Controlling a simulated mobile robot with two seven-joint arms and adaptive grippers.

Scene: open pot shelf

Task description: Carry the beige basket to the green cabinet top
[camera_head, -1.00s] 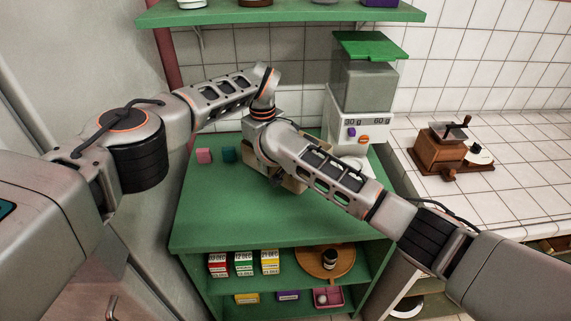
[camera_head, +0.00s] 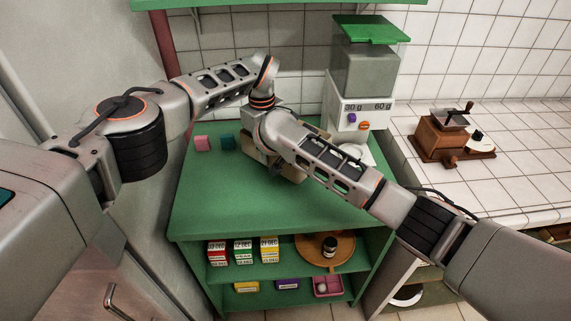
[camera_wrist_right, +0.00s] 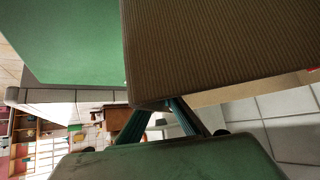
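The beige basket (camera_head: 291,174) is over the green cabinet top (camera_head: 225,205), mostly hidden behind my forearms in the head view. In the right wrist view its ribbed side (camera_wrist_right: 225,50) fills the upper right, with the green top (camera_wrist_right: 70,45) at upper left. Whether the basket touches the top is unclear.
A white scale dispenser with a green lid (camera_head: 371,28) stands at the back right. A coffee grinder (camera_head: 440,140) is on the tiled counter. The front of the top is clear.

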